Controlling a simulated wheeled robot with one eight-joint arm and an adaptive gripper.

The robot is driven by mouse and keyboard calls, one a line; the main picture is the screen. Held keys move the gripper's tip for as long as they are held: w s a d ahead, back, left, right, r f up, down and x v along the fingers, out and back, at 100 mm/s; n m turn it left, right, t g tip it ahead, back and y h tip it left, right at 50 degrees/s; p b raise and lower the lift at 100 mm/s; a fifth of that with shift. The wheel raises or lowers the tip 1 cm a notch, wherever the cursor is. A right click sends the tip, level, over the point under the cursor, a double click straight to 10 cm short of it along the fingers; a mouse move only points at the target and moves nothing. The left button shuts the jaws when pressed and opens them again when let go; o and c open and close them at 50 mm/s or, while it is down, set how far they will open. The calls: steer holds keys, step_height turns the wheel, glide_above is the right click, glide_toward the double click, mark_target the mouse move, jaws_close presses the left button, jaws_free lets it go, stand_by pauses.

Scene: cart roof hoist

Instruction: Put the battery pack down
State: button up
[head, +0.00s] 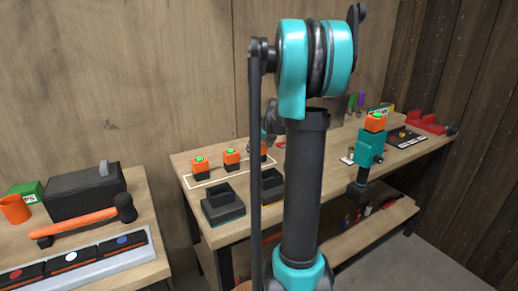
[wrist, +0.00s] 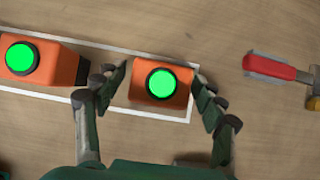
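An orange battery pack (wrist: 141,93) with a round green top stands near the right end of a white outlined strip on the bench. My gripper (wrist: 160,82) is around it in the wrist view, one finger on each side. A gap shows at the left finger; at the right the finger is very close, and contact is unclear. In the head view this pack (head: 264,148) is partly hidden by my arm. Another pack (wrist: 62,62) stands to its left. The head view shows two packs in the outline, left (head: 200,164) and middle (head: 231,159).
Two dark, box-like holders (head: 223,205) stand in front of the outline. A teal tool (head: 368,150) with an orange pack on top stands to the right. A red-handled tool (wrist: 270,68) lies right of the outline. A left bench holds an orange hammer (head: 75,225).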

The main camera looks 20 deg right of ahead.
steer(key=v, duration=1.2)
steer(key=shift+s+r, duration=0.1)
stand_by(0.4)
